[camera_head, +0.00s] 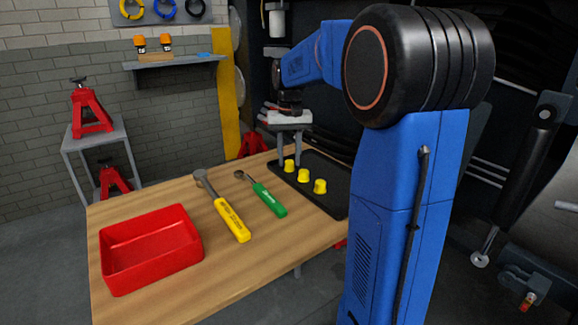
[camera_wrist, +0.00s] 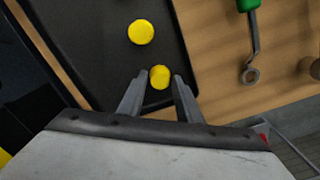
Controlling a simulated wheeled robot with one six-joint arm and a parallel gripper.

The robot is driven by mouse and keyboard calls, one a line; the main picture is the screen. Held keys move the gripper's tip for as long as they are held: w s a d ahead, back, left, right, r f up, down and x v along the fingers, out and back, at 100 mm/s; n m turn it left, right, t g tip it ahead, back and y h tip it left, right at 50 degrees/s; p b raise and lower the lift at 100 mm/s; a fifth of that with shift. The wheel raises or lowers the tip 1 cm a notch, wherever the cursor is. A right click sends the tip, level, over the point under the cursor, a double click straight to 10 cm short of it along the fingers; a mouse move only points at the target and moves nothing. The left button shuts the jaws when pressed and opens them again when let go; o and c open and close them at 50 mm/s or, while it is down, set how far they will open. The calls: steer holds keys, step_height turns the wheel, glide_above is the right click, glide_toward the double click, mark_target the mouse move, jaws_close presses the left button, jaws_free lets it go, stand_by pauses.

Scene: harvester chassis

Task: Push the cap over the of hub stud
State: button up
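Three yellow caps stand in a row on a black tray (camera_head: 335,203) at the table's right side: a far cap (camera_head: 289,165), a middle cap (camera_head: 303,175) and a near cap (camera_head: 320,186). My gripper (camera_head: 289,160) points down at the far cap. In the wrist view my gripper (camera_wrist: 161,75) has a finger on each side of the far cap (camera_wrist: 160,77), with narrow gaps seeming to show. The middle cap (camera_wrist: 141,32) lies beyond the fingertips there. I cannot make out the hub stud in either view.
Red jack stands (camera_head: 88,110) are at the left. Dark machinery (camera_head: 520,200) stands at the right, partly hidden by my arm.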

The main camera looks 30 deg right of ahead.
mark_target(290, 161)
steer(key=shift+c, duration=0.6)
steer(key=c, duration=0.4)
steer(key=shift+r, duration=3.05)
steer(key=shift+c, duration=0.2)
steer(key=shift+d, duration=0.1)
